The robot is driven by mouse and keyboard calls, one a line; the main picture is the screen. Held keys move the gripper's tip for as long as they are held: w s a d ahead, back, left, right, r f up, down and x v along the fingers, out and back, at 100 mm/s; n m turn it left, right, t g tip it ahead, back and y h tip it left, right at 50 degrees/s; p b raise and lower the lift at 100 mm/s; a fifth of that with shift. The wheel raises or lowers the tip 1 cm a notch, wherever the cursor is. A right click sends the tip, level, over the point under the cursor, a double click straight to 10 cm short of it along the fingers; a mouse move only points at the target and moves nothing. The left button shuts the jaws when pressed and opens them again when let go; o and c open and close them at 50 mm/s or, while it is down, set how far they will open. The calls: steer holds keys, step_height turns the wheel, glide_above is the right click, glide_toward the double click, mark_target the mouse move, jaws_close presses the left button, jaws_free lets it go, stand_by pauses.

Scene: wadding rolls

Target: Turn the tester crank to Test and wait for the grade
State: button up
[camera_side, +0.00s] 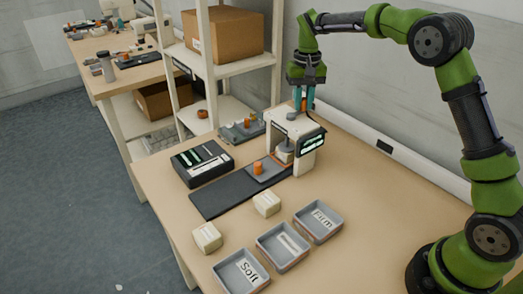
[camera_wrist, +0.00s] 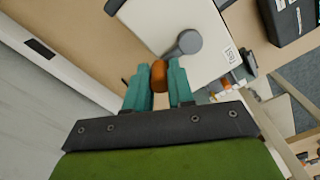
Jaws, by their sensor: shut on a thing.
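The tester (camera_side: 277,122) is a white machine with a dark display (camera_side: 313,143) showing green text too small to read. In the wrist view its white top (camera_wrist: 165,25) carries a grey round crank hub (camera_wrist: 188,41) with an orange crank knob (camera_wrist: 159,75). My gripper (camera_side: 304,104) is above the tester's back corner. In the wrist view its teal fingers (camera_wrist: 159,80) are shut on the orange knob, one on each side. A pale piece (camera_side: 285,154) sits under the tester's press.
Grey trays stand in front: Soft (camera_side: 240,284), a middle one (camera_side: 283,264) with an unclear label, and Firm (camera_side: 318,236).

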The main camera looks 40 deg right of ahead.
steer(key=shift+s+a+f, duration=0.1)
steer(key=shift+s+a, duration=0.2)
steer(key=shift+s, duration=0.55)
steer(key=shift+s+a, duration=0.9)
steer(key=shift+s, duration=0.1)
steer(key=shift+s+a, duration=0.2)
steer(key=shift+a, duration=0.4)
steer(key=shift+s+a, duration=0.15)
steer(key=shift+a, duration=0.45)
steer(key=shift+a, duration=0.1)
